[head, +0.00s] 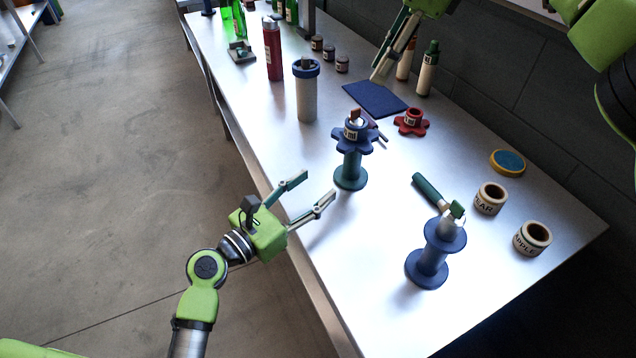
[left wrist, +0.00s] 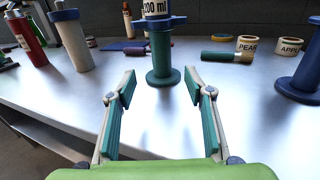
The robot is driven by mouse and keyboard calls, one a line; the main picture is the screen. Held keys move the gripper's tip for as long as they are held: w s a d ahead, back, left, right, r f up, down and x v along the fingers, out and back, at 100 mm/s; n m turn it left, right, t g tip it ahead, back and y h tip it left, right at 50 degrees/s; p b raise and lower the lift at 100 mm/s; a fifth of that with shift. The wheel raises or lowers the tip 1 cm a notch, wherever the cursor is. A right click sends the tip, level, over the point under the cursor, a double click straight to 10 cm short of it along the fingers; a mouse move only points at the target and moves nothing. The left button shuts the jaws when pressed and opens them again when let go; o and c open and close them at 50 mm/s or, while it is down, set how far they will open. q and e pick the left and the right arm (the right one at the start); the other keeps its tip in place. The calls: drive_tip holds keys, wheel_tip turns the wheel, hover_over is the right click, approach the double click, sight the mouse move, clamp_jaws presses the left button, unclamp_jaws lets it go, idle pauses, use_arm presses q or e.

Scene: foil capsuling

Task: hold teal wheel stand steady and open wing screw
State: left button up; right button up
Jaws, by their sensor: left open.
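The teal wheel stand (head: 351,172) stands upright on the table, with a teal foot and column and a blue lobed wheel (head: 354,138) near its top. A labelled part and a small brown wing-like piece (head: 356,114), perhaps the wing screw, sit above the wheel. In the left wrist view the stand (left wrist: 163,62) is straight ahead and its top is cut off. My left gripper (head: 318,184) is open and empty, its fingers pointing at the stand's column but short of it. My right gripper (head: 380,76) is above the blue mat at the back; its finger gap is unclear.
A blue spool stand (head: 430,262) with a green-handled piece is front right. Two labelled rings (head: 489,199) (head: 532,238) and a yellow-blue disc (head: 508,162) lie right. A red star knob (head: 411,122) is behind the stand. A white cylinder (head: 307,97) and red bottle (head: 273,50) stand left.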

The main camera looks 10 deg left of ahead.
sight(347, 163)
use_arm(q)
drive_tip(key=shift+w+d, duration=0.15)
drive_tip(key=shift+d, duration=0.15)
drive_tip(key=x, duration=1.3)
drive_tip(key=shift+w, duration=0.1)
clamp_jaws()
idle(0.5)
